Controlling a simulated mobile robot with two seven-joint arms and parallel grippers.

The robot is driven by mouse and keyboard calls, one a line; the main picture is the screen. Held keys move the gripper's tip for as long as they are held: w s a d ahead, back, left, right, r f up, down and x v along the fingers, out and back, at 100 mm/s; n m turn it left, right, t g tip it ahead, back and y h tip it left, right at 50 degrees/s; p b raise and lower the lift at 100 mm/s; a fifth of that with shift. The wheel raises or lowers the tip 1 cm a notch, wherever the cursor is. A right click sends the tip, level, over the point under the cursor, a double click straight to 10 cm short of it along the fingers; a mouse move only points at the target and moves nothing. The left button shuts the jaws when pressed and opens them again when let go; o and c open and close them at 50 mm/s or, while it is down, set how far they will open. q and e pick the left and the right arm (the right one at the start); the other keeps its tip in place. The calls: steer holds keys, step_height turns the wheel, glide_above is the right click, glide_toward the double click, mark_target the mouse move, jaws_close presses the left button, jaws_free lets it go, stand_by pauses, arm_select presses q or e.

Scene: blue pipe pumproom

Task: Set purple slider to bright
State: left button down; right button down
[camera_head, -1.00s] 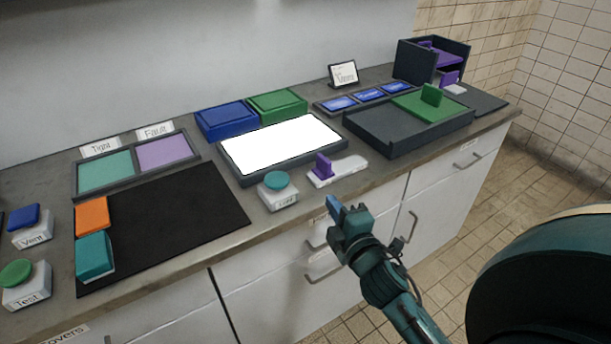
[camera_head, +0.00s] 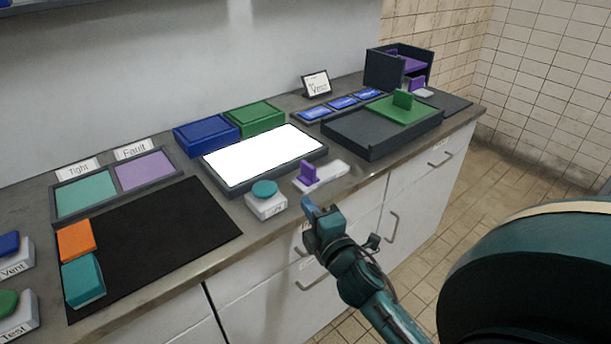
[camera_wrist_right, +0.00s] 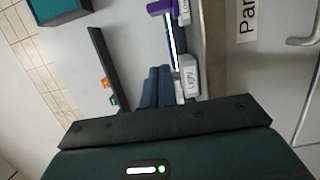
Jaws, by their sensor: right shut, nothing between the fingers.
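The purple slider (camera_head: 307,174) stands as an upright tab at the left end of its white base (camera_head: 326,175), near the counter's front edge. My right gripper (camera_head: 308,205) is shut and empty. It is just in front of the slider and appears apart from it. In the right wrist view, the blue fingertips (camera_wrist_right: 156,88) are together beside a white block marked Light (camera_wrist_right: 188,78). A purple piece (camera_wrist_right: 158,6) shows at the top edge of that view. The slider's markings are too small to read in the head view. My left gripper is not in view.
A teal button (camera_head: 264,189) on a white block is left of the slider. A bright white panel (camera_head: 262,158) lies behind it. A dark tray (camera_head: 372,143) with a green sliding cover (camera_head: 403,108) is at right. Drawer handles (camera_head: 318,273) stick out below the counter.

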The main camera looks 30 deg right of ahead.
mark_target(306, 176)
steer(key=w, duration=0.3)
steer(key=w+d, duration=0.1)
steer(key=w, duration=0.2)
steer(key=w+d+p, duration=0.1)
steer(key=w, duration=0.2)
steer(key=shift+w+r, duration=0.1)
steer(key=shift+w, duration=0.25)
steer(key=shift+d, duration=1.2)
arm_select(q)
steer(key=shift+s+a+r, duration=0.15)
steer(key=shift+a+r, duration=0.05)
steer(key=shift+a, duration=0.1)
arm_select(e)
steer(key=shift+d, duration=0.6)
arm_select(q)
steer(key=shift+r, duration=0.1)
